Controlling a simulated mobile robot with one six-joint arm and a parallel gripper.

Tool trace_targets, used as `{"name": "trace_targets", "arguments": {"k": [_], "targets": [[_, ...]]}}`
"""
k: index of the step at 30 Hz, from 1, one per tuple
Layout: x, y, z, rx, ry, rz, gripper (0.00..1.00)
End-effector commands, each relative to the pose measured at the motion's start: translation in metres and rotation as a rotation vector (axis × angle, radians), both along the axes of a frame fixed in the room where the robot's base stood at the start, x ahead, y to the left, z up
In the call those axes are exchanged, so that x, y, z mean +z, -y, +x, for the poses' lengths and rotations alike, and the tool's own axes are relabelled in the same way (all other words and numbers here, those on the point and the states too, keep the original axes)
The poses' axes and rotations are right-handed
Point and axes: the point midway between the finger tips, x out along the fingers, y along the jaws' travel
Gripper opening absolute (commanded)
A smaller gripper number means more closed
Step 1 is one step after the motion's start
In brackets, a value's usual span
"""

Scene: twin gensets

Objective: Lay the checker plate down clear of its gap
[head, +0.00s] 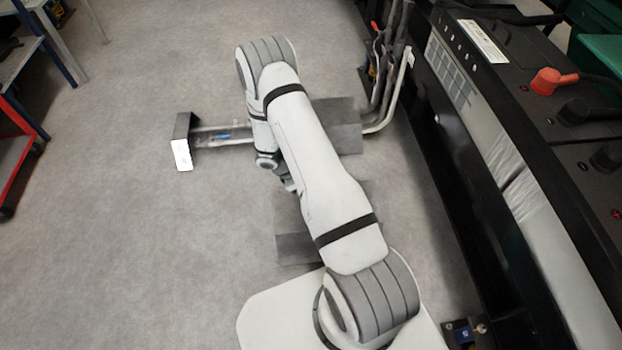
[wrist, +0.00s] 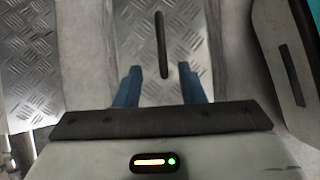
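A grey checker plate (head: 295,248) is on the floor below my arm in the head view, partly covered by the arm. In the wrist view, a bright plate (wrist: 185,35) with a dark slot or handle (wrist: 161,45) shows beyond my gripper (wrist: 161,77). The two blue fingers are apart, with nothing clearly clamped between them. Whether the fingertips touch the plate cannot be told. A second checker plate (wrist: 30,60) lies to the left, with a strip of floor between. The narrow gap (head: 222,137) shows pipes and something blue inside. In the head view, my arm hides most of the gripper.
A dark box with a white label (head: 182,154) stands at the gap's left end. Bent pipes (head: 396,90) rise beside the black genset (head: 500,130) on the right. A red and blue rack (head: 15,150) is far left. The floor (head: 120,250) at left is clear.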

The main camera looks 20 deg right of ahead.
Motion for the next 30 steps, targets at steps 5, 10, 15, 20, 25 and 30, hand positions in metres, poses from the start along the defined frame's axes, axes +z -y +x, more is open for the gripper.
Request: {"name": "trace_targets", "arguments": {"k": [5, 10, 15, 20, 25, 30], "targets": [[0.072, -0.002, 0.009, -0.135, 0.095, 0.002, 0.36], [0.158, -0.007, 0.001, -0.321, 0.204, 0.021, 0.36], [0.233, -0.016, -0.022, -0.505, 0.302, 0.060, 0.36], [0.294, -0.027, -0.054, -0.674, 0.384, 0.114, 0.36], [0.347, -0.041, -0.096, -0.849, 0.460, 0.190, 0.36], [0.387, -0.059, -0.143, -1.014, 0.519, 0.286, 0.36]]}}
